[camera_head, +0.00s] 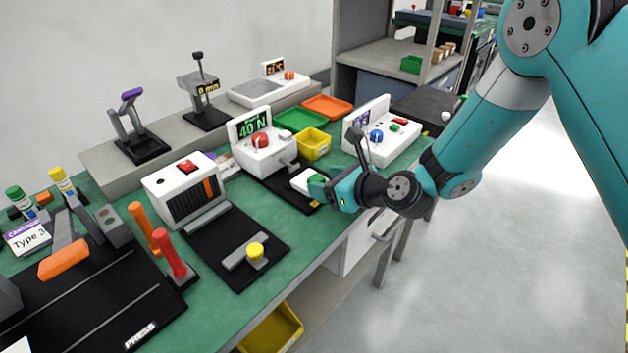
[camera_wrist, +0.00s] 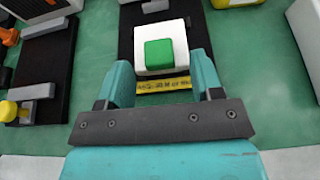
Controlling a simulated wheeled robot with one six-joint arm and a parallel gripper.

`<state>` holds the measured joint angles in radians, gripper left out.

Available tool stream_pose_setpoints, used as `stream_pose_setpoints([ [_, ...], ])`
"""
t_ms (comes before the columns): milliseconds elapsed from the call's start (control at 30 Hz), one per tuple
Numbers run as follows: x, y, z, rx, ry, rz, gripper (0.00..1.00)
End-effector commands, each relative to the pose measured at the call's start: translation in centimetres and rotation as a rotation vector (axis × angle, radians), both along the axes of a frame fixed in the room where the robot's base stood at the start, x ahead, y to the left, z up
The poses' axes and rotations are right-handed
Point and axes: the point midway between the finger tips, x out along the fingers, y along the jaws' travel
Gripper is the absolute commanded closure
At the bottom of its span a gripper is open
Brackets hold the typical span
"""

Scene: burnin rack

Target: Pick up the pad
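A white square pad-like block (camera_wrist: 142,60) with a green square (camera_wrist: 159,53) on top sits on a black base plate (camera_wrist: 127,35). The block also shows in the head view (camera_head: 303,182), at the right end of the black plate by the 40 N device. My gripper (camera_wrist: 163,78) is open, with its two teal fingers apart and the block just beyond and between their tips. It looks empty, and I cannot tell whether a finger touches the block. In the head view my gripper (camera_head: 328,188) reaches in from the right and hides part of the block.
A yellow marked strip (camera_wrist: 163,85) lies in front of the block. The 40 N device (camera_head: 262,152) stands behind it, with a yellow bin (camera_head: 313,143) and a white device with a blue knob (camera_head: 385,140) nearby. The bench's front edge is close below my gripper.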

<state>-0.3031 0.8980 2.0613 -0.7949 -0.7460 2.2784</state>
Motion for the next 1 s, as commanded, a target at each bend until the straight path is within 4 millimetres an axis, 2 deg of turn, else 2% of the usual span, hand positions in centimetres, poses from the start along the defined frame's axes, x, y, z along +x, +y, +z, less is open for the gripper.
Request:
stream_pose_setpoints([
  [33, 0.0, 0.0, 0.0, 0.0, 0.0, 0.0, 0.52],
  [200, 0.0, 0.0, 0.0, 0.0, 0.0, 0.001, 0.91],
  [567, 0.0, 0.1, 0.1, 0.0, 0.0, 0.002, 0.92],
  [733, 0.0, 0.1, 1.1, 0.001, -0.001, 0.002, 0.92],
  [867, 0.0, 0.1, 3.3, 0.001, -0.005, 0.002, 0.92],
  [1000, 0.0, 0.1, 7.5, 0.002, -0.008, 0.003, 0.92],
])
